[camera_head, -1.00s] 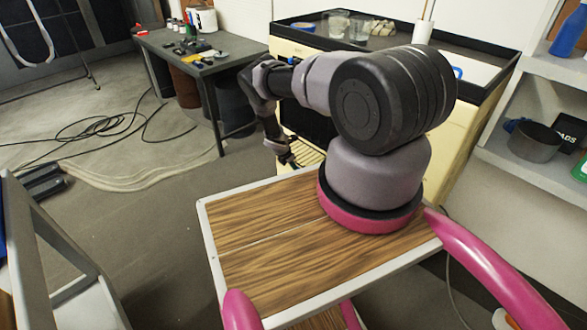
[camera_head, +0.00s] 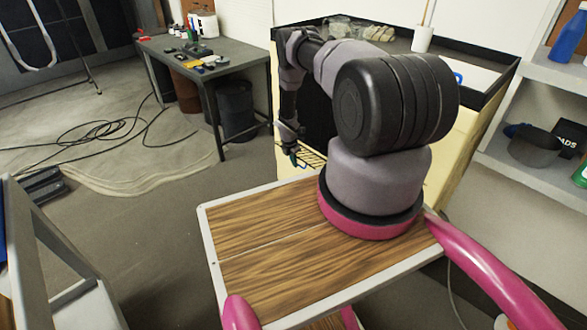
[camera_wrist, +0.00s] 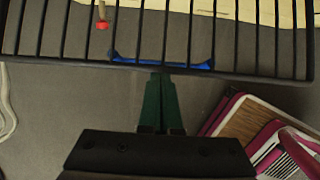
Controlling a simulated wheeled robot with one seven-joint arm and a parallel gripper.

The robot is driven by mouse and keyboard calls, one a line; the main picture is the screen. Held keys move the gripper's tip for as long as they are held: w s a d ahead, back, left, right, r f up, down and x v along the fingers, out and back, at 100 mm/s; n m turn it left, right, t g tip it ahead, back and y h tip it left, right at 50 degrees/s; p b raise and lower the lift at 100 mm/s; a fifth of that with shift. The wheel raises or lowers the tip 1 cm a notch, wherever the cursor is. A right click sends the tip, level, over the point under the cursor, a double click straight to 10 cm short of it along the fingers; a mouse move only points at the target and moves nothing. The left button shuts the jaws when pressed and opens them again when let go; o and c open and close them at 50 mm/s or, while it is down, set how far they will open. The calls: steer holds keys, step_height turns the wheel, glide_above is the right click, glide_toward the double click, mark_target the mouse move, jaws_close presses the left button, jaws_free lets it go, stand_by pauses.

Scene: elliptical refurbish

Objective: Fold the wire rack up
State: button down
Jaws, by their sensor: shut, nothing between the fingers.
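The wire rack (camera_wrist: 230,45) is a grid of dark bars across the top of the wrist view. A blue strip (camera_wrist: 160,64) lies along its near edge. In the head view, part of the rack (camera_head: 312,158) sticks out from the front of the cream cabinet, partly hidden behind my arm. My gripper (camera_wrist: 163,80) is shut and empty. Its two green fingers lie side by side, with their tips close to the blue strip at the rack's near edge; I cannot tell whether they touch. In the head view my gripper (camera_head: 294,160) points down at the rack.
The cream cabinet (camera_head: 466,125) has a dark-rimmed top holding several items. A dark table (camera_head: 185,50) with tools stands at the back left. Black cables (camera_head: 90,130) lie on the floor. Shelves (camera_head: 535,170) stand at the right. A red-tipped rod (camera_wrist: 102,24) shows beyond the rack.

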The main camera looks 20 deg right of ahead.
mark_target(304, 156)
steer(key=shift+w+d+r+y, duration=0.15)
steer(key=shift+d+r+y, duration=0.1)
steer(key=shift+d+r, duration=0.25)
steer(key=shift+w+d+r+y, duration=0.1)
steer(key=shift+d+r+y, duration=0.15)
steer(key=shift+r, duration=0.3)
steer(key=shift+g, duration=0.3)
steer(key=d+r, duration=0.2)
steer(key=r, duration=0.1)
steer(key=w+d+r, duration=0.1)
steer(key=r, duration=0.1)
steer(key=shift+w+d+r, duration=0.1)
steer(key=shift+d+r, duration=0.05)
steer(key=shift+d, duration=0.25)
steer(key=shift+w+d+r+y, duration=0.3)
steer(key=shift+d+r, duration=0.15)
steer(key=shift+r, duration=0.1)
